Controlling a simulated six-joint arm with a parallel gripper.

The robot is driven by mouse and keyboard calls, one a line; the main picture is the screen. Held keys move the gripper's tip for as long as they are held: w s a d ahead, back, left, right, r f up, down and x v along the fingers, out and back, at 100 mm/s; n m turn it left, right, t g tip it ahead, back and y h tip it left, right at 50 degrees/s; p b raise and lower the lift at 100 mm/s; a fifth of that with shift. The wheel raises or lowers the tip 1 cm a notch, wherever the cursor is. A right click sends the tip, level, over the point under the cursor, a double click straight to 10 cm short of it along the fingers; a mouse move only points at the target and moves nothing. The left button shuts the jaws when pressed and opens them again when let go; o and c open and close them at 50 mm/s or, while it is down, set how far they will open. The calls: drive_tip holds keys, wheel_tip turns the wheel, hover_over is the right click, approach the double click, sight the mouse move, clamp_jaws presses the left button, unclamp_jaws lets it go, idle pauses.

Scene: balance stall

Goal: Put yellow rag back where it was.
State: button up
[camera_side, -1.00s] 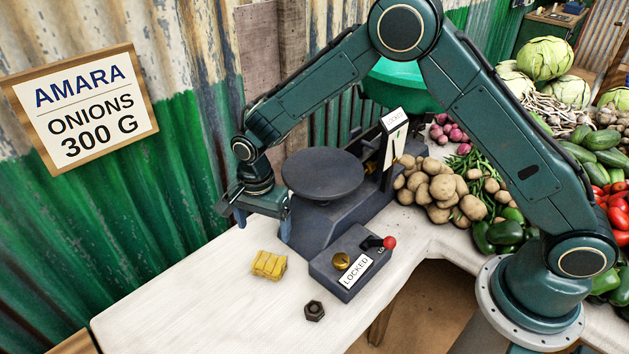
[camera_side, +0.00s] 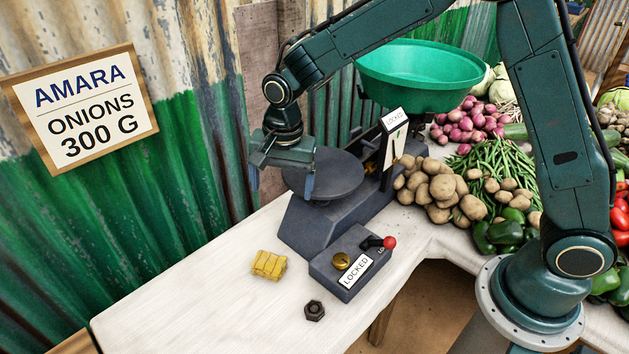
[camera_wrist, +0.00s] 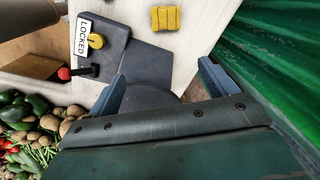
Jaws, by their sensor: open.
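The yellow rag (camera_side: 269,265) lies folded on the white table, left of the control box with the LOCKED label. It also shows at the top of the wrist view (camera_wrist: 165,18). My gripper (camera_side: 282,184) is open and empty, raised over the left side of the dark scale pan (camera_side: 335,172), well apart from the rag. In the wrist view its two blue fingers (camera_wrist: 160,85) stand apart, with part of the pan behind them.
The control box (camera_side: 349,263) has a red-knobbed lever (camera_side: 389,242) and a brass button. A dark hex nut (camera_side: 314,311) lies in front. Potatoes (camera_side: 440,190) and other vegetables crowd the right. The table (camera_side: 190,300) at front left is clear; the corrugated wall stands behind.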

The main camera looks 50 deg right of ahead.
drive_tip(key=s+d+r+n+t, duration=0.1)
drive_tip(key=s+d+r+n, duration=0.25)
drive_tip(key=s+r, duration=0.3)
drive_tip(key=s+d+r+n+t, duration=0.1)
drive_tip(key=s+d+r+n, duration=0.1)
drive_tip(key=s+d+r, duration=0.5)
drive_tip(key=s+d+r+n+t, duration=0.1)
drive_tip(key=s+n, duration=0.1)
drive_tip(key=s, duration=0.5)
drive_tip(key=s+d+r+n+t, duration=0.1)
drive_tip(key=s+d+n, duration=0.1)
drive_tip(key=s, duration=0.5)
drive_tip(key=shift+r+n+t, duration=0.3)
drive_tip(key=shift+r+n, duration=0.05)
drive_tip(key=shift+n, duration=0.4)
